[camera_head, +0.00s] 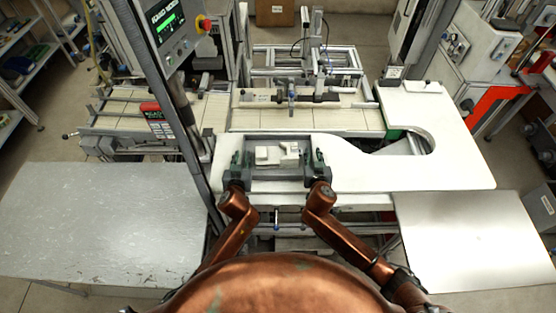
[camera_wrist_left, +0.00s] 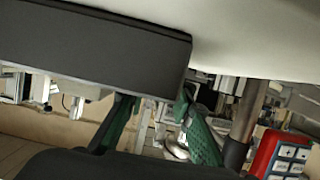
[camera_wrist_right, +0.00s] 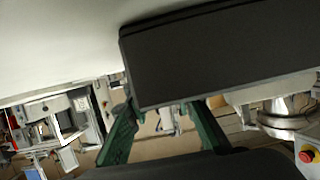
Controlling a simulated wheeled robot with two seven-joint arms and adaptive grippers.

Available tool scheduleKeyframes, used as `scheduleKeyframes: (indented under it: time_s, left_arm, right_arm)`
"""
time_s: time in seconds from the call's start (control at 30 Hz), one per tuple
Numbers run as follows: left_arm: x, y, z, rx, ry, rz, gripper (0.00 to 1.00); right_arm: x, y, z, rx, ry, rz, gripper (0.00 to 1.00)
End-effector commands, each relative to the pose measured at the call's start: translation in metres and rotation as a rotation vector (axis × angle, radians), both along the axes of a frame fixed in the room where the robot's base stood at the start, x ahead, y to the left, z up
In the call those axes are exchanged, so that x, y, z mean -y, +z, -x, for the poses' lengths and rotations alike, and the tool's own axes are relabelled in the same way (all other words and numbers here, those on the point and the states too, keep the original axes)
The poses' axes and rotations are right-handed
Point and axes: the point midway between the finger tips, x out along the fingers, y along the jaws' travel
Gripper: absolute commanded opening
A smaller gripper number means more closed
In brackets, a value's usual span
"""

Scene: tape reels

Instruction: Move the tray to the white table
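The dark grey tray (camera_head: 285,186) lies on the white curved worktop in the middle of the head view, with white blocky parts (camera_head: 278,155) in it. My left gripper (camera_head: 237,163) is at the tray's left end and my right gripper (camera_head: 319,163) is at its right end. In the left wrist view the tray's wall (camera_wrist_left: 90,40) hides one fingertip; the green fingers (camera_wrist_left: 158,105) stand apart. The right wrist view likewise shows the tray wall (camera_wrist_right: 220,50) and spread fingers (camera_wrist_right: 160,110). No firm grip shows at either end.
The white worktop (camera_head: 455,150) curves around to the right. A bare pale table (camera_head: 100,220) stands at left and a bare light table (camera_head: 470,240) at right. Machinery (camera_head: 305,95) stands behind.

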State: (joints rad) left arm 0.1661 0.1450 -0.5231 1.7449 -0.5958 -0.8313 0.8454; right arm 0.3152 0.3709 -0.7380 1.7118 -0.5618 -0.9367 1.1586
Motion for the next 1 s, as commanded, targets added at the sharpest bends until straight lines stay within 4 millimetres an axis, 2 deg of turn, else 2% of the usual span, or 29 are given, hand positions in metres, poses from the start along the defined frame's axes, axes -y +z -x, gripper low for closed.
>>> scheduleKeyframes:
  time_s: [0.3,0.5,0.67,0.77,1.0]
  left_arm:
    - [0.000,0.023,0.062,-0.001,0.000,0.003,0.22]
    - [0.000,0.034,0.088,0.000,0.002,0.002,0.22]
    - [-0.001,0.037,0.096,-0.001,0.001,0.000,0.22]
    - [-0.001,0.037,0.097,0.000,0.002,-0.001,0.22]
    - [-0.001,0.037,0.097,0.000,0.002,-0.001,0.22]
  right_arm:
    - [0.000,0.000,0.000,0.000,0.001,0.000,0.22]
    - [0.000,0.000,0.000,0.000,0.000,0.000,0.22]
    - [0.000,0.001,0.003,0.000,0.001,-0.001,0.22]
    - [-0.001,0.003,0.012,-0.001,0.000,-0.003,0.22]
    - [-0.001,0.020,0.057,-0.002,0.000,-0.004,0.22]
